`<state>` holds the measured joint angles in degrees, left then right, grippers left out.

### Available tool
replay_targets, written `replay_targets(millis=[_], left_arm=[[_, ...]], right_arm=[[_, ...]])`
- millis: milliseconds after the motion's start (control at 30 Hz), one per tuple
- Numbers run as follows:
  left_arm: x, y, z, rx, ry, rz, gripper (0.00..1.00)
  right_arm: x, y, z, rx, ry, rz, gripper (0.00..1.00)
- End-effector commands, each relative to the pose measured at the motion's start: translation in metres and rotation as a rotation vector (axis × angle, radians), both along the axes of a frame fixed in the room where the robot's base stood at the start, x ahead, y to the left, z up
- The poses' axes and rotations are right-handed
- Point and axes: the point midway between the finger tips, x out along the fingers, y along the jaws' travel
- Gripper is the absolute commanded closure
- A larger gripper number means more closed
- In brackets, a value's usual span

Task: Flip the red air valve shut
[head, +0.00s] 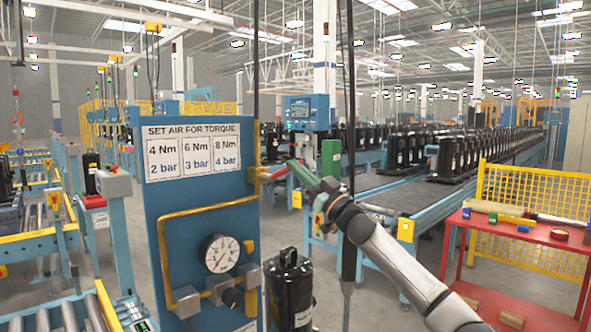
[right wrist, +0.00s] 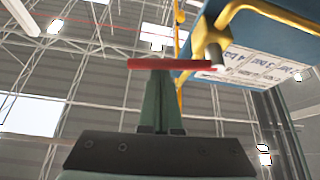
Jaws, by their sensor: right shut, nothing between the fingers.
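The red air valve lever (head: 277,174) sticks out to the right from the brass pipe fitting at the right edge of the blue panel (head: 190,215). My right gripper (head: 294,167) is at the lever's outer part, with its green fingers pointing left toward the panel. In the right wrist view the red lever (right wrist: 170,64) lies crosswise at the tips of my shut fingers (right wrist: 154,66). The fingers have nothing between them; I cannot tell whether they touch the lever. The lever's right end there is near the valve body (right wrist: 213,52). My left gripper is not in view.
A pressure gauge (head: 220,254) and yellow pipe sit low on the panel, under a torque sign (head: 194,150). A black compressor (head: 290,290) stands below my right arm. A red table (head: 520,240) and yellow fence (head: 540,195) are at right.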

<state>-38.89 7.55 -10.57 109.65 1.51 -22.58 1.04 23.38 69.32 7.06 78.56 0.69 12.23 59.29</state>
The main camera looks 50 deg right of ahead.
Motion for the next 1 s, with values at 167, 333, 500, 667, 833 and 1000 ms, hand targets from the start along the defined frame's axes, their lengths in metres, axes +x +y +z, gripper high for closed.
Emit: replay_targets(millis=[167,333,500,667,833,1000], left_arm=[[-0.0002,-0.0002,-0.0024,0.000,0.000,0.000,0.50],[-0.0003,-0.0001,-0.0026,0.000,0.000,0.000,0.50],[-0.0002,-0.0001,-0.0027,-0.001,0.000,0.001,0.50],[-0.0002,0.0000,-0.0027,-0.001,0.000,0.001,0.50],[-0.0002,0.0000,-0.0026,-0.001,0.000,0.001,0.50],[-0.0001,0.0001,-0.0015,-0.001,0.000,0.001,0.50]], right_arm=[[0.0006,-0.0016,-0.0085,0.046,0.000,-0.001,1.00],[0.0004,-0.0020,-0.0112,0.045,-0.001,0.000,1.00],[0.0003,-0.0021,-0.0128,0.044,-0.001,0.000,1.00],[0.0005,-0.0021,-0.0132,0.044,-0.001,0.000,1.00],[0.0005,-0.0021,-0.0132,0.043,-0.001,-0.001,1.00],[0.0005,-0.0021,-0.0120,0.043,-0.001,0.000,1.00]])
